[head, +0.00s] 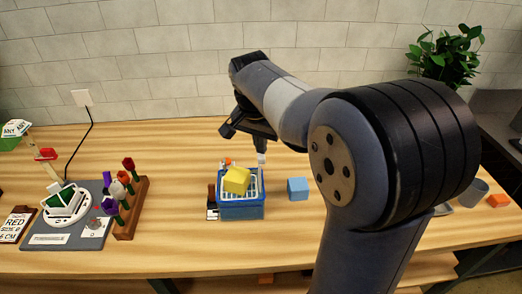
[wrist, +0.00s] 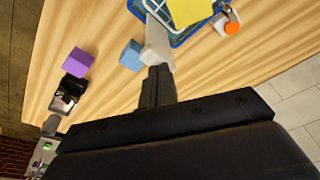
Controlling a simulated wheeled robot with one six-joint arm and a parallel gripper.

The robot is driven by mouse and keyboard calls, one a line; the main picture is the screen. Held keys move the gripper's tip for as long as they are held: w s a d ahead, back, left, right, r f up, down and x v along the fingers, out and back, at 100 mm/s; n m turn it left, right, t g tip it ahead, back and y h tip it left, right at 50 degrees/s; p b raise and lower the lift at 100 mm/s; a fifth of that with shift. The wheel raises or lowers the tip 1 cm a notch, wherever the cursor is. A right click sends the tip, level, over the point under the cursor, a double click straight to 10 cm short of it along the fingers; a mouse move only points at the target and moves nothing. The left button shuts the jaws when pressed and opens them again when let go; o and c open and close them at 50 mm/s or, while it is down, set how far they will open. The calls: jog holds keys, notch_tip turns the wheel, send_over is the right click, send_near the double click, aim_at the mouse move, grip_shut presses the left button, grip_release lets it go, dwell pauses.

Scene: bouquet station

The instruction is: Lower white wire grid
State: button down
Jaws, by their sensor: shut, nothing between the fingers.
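The white wire grid (head: 254,186) shows at the top of a blue container (head: 242,211) on the wooden table. A yellow block (head: 237,181) hides part of the grid, and I cannot tell how level the grid sits. My gripper (head: 262,159) is shut and empty at the container's back right edge, pointing down. In the wrist view my gripper (wrist: 157,45) overlaps the blue container's rim (wrist: 137,10), with the yellow block (wrist: 190,10) beyond. I cannot tell whether the fingers touch the grid or the rim.
A blue cube (head: 298,189) stands right of the container. A wooden rack (head: 132,212) with coloured flowers and a grey station board (head: 75,222) are at left. A purple block (wrist: 77,62) shows in the wrist view. The front table strip is clear.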

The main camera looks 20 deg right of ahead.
aim_at(261, 158)
jog(key=shift+f+b, duration=0.4)
jog(key=shift+f, duration=0.5)
jog(key=shift+s+b+x, duration=0.2)
jog(key=shift+b+x, duration=0.75)
jog(key=shift+x, duration=0.35)
jog(key=shift+a+f, duration=0.15)
jog(key=shift+a, duration=0.05)
jog(key=shift+b+x, duration=0.55)
jog(key=shift+x, duration=0.2)
jog(key=shift+w+d+p+v, duration=0.15)
jog(key=shift+p+v, duration=0.95)
jog(key=shift+v, duration=0.15)
jog(key=shift+w+d+p+v, duration=0.1)
jog(key=shift+p+v, duration=1)
jog(key=shift+v, duration=0.15)
